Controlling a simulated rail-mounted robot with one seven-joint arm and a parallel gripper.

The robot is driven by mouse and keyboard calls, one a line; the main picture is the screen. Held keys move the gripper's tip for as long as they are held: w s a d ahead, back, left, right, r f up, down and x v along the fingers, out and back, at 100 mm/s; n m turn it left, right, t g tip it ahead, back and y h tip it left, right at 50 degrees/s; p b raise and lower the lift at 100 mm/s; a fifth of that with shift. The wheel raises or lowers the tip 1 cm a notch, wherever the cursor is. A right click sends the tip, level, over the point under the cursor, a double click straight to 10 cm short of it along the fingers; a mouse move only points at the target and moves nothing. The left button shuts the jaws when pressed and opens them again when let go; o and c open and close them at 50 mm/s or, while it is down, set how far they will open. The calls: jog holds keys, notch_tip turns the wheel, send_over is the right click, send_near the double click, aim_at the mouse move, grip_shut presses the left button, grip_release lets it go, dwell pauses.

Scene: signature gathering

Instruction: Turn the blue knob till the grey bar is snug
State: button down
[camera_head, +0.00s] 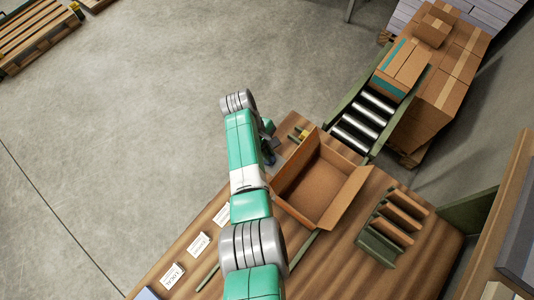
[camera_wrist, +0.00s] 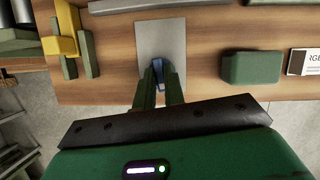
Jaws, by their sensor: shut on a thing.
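In the wrist view the blue knob (camera_wrist: 157,68) stands on a grey plate (camera_wrist: 161,36) fixed to the wooden bench. My gripper (camera_wrist: 158,80) is shut on the knob, its two green fingers on either side and hiding part of it. A long grey bar (camera_wrist: 140,5) lies at the top edge of the wrist view, beyond the plate and cut off by the frame. I cannot tell whether it is snug against anything. In the head view my arm hides most of the knob area.
In the wrist view a yellow and green fixture (camera_wrist: 66,38) stands left, and a green block (camera_wrist: 250,67) and white card (camera_wrist: 303,62) lie right. In the head view an open cardboard box (camera_head: 316,187) and a green rack (camera_head: 391,229) share the bench, with a roller conveyor (camera_head: 361,124) behind.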

jog(key=shift+m+g+b, duration=0.3)
jog(key=shift+m+b, duration=0.15)
jog(key=shift+m, duration=0.35)
jog(key=shift+y, duration=0.3)
jog(key=c, duration=1.5)
grip_release()
jog(key=shift+r, duration=0.1)
jog(key=v, duration=0.7)
jog(key=shift+w+a+r+p, duration=0.1)
jog(key=shift+a+r+p, duration=0.05)
jog(key=shift+r+p, duration=0.15)
